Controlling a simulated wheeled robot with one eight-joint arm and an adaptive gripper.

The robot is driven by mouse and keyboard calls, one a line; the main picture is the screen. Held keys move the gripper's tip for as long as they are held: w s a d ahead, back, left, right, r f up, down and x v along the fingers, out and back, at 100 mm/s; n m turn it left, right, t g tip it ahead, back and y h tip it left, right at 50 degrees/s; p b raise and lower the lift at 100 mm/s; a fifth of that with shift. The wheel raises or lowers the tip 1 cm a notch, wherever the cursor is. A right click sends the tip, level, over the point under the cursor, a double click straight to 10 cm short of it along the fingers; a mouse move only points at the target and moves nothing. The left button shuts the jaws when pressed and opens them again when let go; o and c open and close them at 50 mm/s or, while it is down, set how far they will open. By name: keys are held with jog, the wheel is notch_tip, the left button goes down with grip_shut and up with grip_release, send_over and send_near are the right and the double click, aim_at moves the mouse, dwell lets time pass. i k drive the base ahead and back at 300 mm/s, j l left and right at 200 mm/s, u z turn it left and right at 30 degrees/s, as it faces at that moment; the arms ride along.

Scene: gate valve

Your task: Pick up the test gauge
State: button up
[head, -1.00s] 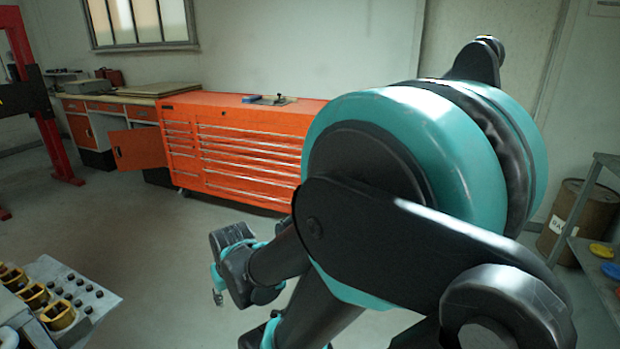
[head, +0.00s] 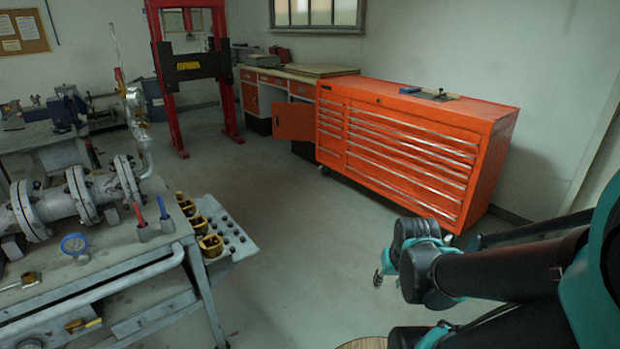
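A blue-rimmed round gauge (head: 75,244) with a pale face is on the grey workbench (head: 120,262) at the left; it looks like the test gauge. A second gauge (head: 134,97) stands on the pipe riser behind the flanged valve assembly (head: 80,195). My gripper (head: 378,277) seems to be the small part at the end of my arm, right of the middle, over open floor. It is far to the right of the blue gauge and apart from the bench. Its fingers are too small and partly hidden to tell open from shut.
Red and blue-handled tools (head: 150,215) stand near the gauge. A side tray (head: 232,240) holds brass parts at the bench's right end. An orange tool cabinet (head: 400,150) and red press frame (head: 160,60) stand behind. Floor between bench and cabinet is clear.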

aim_at(76, 244)
jog(key=u, duration=1.95)
